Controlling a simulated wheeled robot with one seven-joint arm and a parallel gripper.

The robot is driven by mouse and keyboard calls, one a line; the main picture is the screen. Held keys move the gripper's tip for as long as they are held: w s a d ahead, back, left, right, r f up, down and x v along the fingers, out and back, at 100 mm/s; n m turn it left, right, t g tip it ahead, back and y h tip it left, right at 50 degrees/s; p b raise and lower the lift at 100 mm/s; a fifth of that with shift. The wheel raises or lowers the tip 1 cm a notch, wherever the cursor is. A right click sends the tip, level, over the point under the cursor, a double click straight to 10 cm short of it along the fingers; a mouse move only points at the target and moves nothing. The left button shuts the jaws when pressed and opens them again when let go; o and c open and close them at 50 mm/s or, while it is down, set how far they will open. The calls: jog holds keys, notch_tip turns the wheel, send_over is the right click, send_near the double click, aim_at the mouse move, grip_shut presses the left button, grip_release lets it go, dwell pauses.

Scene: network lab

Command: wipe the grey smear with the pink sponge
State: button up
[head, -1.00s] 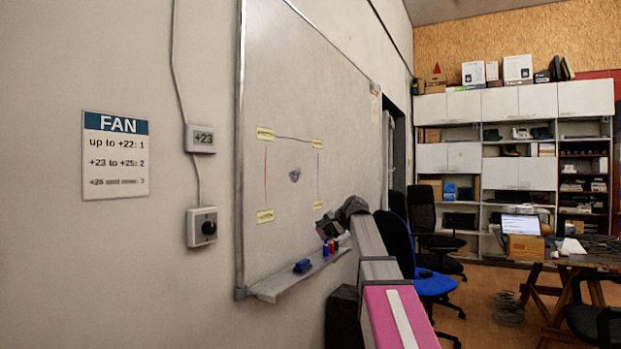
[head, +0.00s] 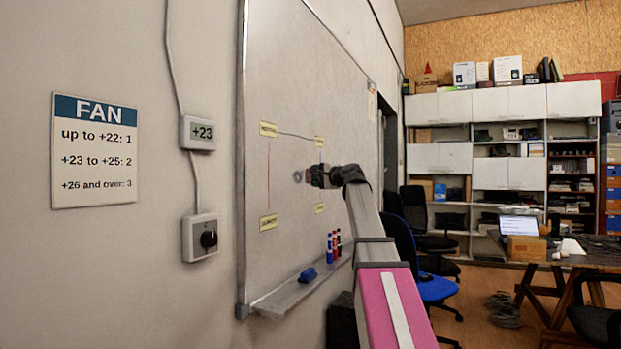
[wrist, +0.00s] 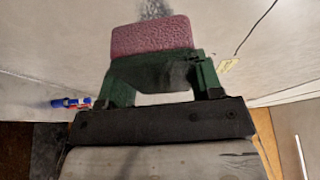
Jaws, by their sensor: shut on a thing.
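The pink sponge (wrist: 150,37) is held between the green fingers of my gripper (wrist: 155,60) in the wrist view. The grey smear (wrist: 155,9) shows just beyond the sponge's far edge, on the whiteboard; part of it may be hidden behind the sponge. In the head view my gripper (head: 318,176) is up at the whiteboard (head: 300,90), in the area framed by the yellow labels. There the smear and sponge are small and hard to tell apart. I cannot tell whether the sponge touches the board.
A ledge (head: 290,297) under the board carries a blue eraser (head: 308,275) and several markers (head: 334,246). The wall on the left has a fan sign (head: 95,150), a +23 display (head: 199,132) and a dial (head: 201,238). A blue chair (head: 432,287) stands right of my arm.

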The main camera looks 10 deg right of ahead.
aim_at(293, 176)
jog(key=shift+w+a, duration=0.9)
jog(key=shift+a, duration=0.3)
jog(key=shift+w+a, duration=0.85)
jog(key=shift+a, duration=0.35)
jog(key=shift+w+a, duration=0.6)
jog(key=shift+a, duration=0.2)
jog(key=shift+w+d, duration=0.1)
jog(key=w+d, duration=0.6)
jog(key=w, duration=0.3)
jog(key=shift+d, duration=0.35)
dwell(0.4)
jog(key=shift+s+a, duration=1.15)
jog(key=shift+s, duration=0.4)
jog(key=shift+s+a, duration=1.15)
jog(key=shift+s, duration=0.4)
jog(key=shift+s+a, duration=1.15)
jog(key=shift+s, duration=0.4)
